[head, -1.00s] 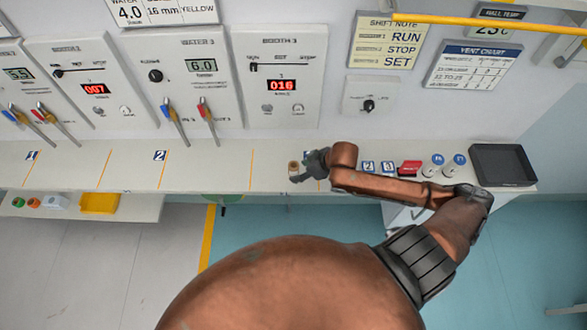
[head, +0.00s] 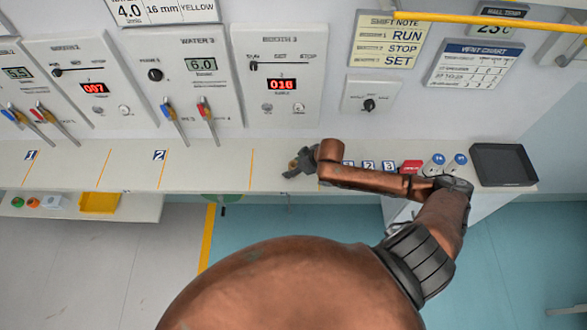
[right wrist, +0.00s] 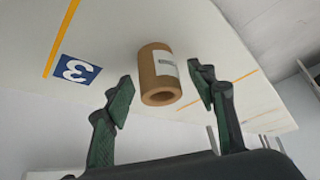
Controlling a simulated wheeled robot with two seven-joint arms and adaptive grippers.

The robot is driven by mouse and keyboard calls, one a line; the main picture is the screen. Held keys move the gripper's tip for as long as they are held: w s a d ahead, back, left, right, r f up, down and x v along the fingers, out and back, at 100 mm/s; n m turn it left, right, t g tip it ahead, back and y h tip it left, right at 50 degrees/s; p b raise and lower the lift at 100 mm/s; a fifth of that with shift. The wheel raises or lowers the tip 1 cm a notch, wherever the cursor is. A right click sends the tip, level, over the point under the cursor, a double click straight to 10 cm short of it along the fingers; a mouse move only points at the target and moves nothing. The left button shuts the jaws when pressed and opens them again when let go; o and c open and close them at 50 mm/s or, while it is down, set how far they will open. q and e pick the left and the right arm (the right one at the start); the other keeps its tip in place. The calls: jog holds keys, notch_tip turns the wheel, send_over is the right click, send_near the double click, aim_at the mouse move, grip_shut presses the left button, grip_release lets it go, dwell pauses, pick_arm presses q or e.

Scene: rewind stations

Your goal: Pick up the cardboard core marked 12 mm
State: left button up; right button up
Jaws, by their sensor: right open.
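A brown cardboard core (right wrist: 152,88) with a pale label stands on the white bench in the right wrist view. The mark on its label is too small to read. My right gripper (right wrist: 160,97) is open, with one finger on each side of the core and a gap visible on both sides. In the head view my right gripper (head: 292,170) is over the bench, and the core (head: 293,164) is mostly hidden by it. My left gripper is not in view.
The white bench (head: 210,170) has orange lines and blue number tags. A yellow tray (head: 99,202) sits lower left.

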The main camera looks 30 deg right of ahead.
jog(key=c, duration=1.1)
jog(key=shift+c, duration=0.2)
jog(key=shift+r, duration=0.2)
